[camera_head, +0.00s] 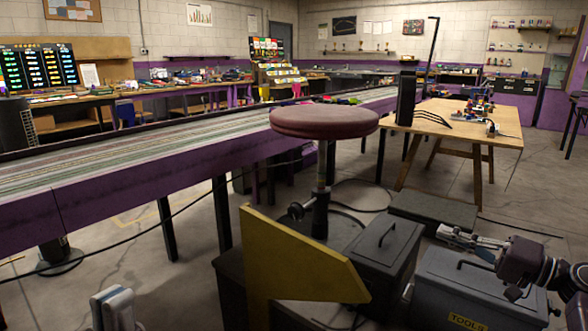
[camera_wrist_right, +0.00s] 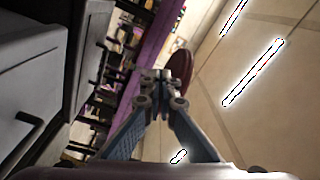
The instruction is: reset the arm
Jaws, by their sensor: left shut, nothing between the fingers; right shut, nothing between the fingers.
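My right gripper (camera_head: 447,233) reaches in from the right edge of the head view, over the floor beside a grey tool box. In the right wrist view its two blue-grey fingers meet at the tips (camera_wrist_right: 160,90), shut with nothing between them. My left gripper (camera_head: 115,300) shows only in part at the bottom left of the head view, shut and empty, above the floor. The rest of the left arm is out of frame.
A stool with a round red seat (camera_head: 323,121) stands ahead, behind a yellow panel (camera_head: 285,265). Dark boxes (camera_head: 378,255) and the grey tool box (camera_head: 478,300) crowd the right front. The purple-sided slot track (camera_head: 110,205) runs along the left. A wooden table (camera_head: 505,122) stands farther right.

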